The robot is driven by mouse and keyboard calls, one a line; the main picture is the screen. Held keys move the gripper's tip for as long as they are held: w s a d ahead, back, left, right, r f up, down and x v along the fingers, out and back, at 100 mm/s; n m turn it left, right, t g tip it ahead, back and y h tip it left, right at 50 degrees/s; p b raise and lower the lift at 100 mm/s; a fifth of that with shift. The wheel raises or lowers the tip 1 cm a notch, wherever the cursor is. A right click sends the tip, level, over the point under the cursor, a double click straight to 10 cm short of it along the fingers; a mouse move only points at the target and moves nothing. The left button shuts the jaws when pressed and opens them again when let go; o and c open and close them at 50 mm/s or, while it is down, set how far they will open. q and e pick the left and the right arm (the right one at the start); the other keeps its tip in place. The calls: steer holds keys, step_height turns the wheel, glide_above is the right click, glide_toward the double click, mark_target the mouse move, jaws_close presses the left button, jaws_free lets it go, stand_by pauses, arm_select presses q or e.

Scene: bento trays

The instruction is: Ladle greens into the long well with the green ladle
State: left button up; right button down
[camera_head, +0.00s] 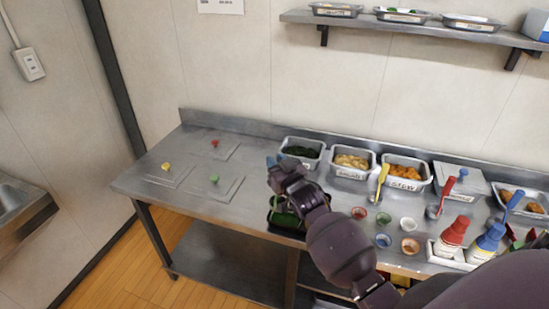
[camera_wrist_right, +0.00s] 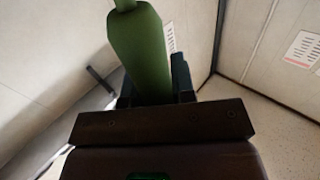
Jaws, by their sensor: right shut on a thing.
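My right gripper (camera_head: 275,161) is shut on the green handle of the ladle, which fills the upper middle of the right wrist view (camera_wrist_right: 140,55). In the head view the gripper is just left of the metal pan of dark leafy greens (camera_head: 300,152). The ladle's bowl cannot be made out. A dark tray with green in it (camera_head: 285,221) sits at the counter's front edge, mostly behind my right arm; its wells, including the long one, cannot be told apart. My left gripper is not in view.
Pans of yellow food (camera_head: 351,161) and orange food (camera_head: 404,172) stand right of the greens. Several small bowls (camera_head: 383,219) and red and blue bottles (camera_head: 452,236) stand to the right. Flat plates with coloured knobs (camera_head: 215,184) lie left; the counter around them is clear.

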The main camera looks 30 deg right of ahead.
steer(key=s+d+f+m+t+h+b, duration=0.1)
steer(key=s+d+f+m+h+b, duration=0.4)
steer(key=s+m+h+b, duration=0.1)
steer(key=s+d+f+m+t+h+b, duration=0.2)
steer(key=s+d+f+m+h+b, duration=0.3)
steer(key=m, duration=0.8)
steer(key=shift+s+d+h+b, duration=0.4)
steer(key=shift+s+h+b, duration=0.45)
steer(key=shift+h+b, duration=1.2)
